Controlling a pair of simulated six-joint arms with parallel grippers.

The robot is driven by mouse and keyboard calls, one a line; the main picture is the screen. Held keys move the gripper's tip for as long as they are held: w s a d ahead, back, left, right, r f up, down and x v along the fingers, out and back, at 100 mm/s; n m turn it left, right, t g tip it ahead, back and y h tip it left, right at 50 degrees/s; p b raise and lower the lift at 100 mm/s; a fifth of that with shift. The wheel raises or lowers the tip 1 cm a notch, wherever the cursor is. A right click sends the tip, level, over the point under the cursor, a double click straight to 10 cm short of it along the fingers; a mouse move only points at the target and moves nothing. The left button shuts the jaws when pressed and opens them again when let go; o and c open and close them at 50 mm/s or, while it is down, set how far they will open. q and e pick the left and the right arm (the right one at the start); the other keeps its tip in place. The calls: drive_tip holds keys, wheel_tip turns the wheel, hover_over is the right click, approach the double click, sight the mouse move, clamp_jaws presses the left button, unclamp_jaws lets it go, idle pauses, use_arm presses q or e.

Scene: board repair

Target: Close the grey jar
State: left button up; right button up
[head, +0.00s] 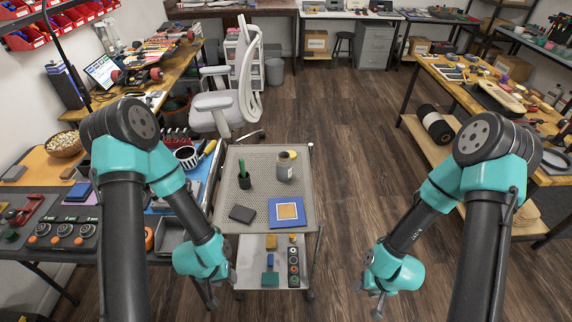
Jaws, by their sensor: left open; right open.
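The grey jar (285,170) stands upright near the back right of the top tray of a grey cart (230,200). It has a pale label on its side. A small yellow-green round thing (294,154) shows right behind its top; I cannot tell whether this is a lid, nor whether the jar's mouth is covered. My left gripper (230,279) is open and low at the cart's left front, apart from the jar. My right gripper (378,299) is open above the floor, right of the cart and well apart from it. Both look empty.
The lower shelf (250,248) holds small parts. A white chair (222,110) stands behind; the floor at right is clear.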

idle(0.4)
use_arm(q)
drive_tip(key=o, duration=0.7)
drive_tip(key=shift+w, duration=0.1)
